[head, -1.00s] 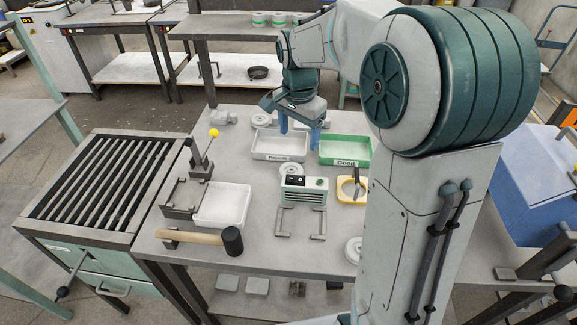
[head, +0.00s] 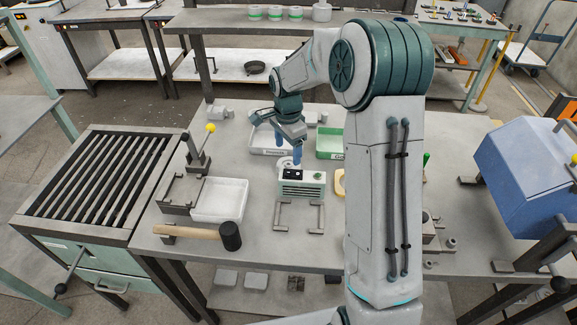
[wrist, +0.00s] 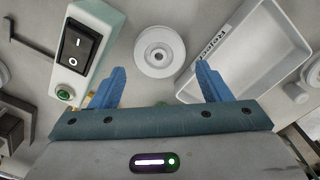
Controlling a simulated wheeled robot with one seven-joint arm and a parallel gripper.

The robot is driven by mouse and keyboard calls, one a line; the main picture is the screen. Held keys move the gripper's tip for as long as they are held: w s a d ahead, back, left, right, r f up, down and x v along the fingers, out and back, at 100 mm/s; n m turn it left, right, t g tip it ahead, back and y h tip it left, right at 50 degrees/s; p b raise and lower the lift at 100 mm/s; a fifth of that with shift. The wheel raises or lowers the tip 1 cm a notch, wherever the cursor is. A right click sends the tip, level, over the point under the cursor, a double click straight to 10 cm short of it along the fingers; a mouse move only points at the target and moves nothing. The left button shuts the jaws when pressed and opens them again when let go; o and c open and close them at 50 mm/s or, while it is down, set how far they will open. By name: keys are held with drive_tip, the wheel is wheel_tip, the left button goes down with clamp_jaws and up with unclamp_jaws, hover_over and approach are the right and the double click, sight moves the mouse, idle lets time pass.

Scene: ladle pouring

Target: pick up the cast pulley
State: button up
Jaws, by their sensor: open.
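The cast pulley, a pale round disc with a raised hub and centre hole, lies flat on the table in the upper middle of the wrist view (wrist: 160,48). In the head view it is partly hidden behind my gripper (head: 288,148) and the control box. My gripper is open, and its two blue fingers also show in the wrist view (wrist: 161,85), spread apart with nothing between them. The pulley appears ahead of the fingertips, midway between them, and no contact shows.
A switch box (head: 302,183) stands close in front of the pulley. A white labelled tray (wrist: 250,45) lies close on its other side, with a green tray (head: 329,145) to the right. A mallet (head: 200,233) and a white tray (head: 219,199) lie at left.

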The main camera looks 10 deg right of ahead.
sight(288, 164)
drive_tip(key=shift+f+p, duration=0.6)
drive_tip(key=shift+f, duration=2.3)
drive_tip(key=c, duration=0.7)
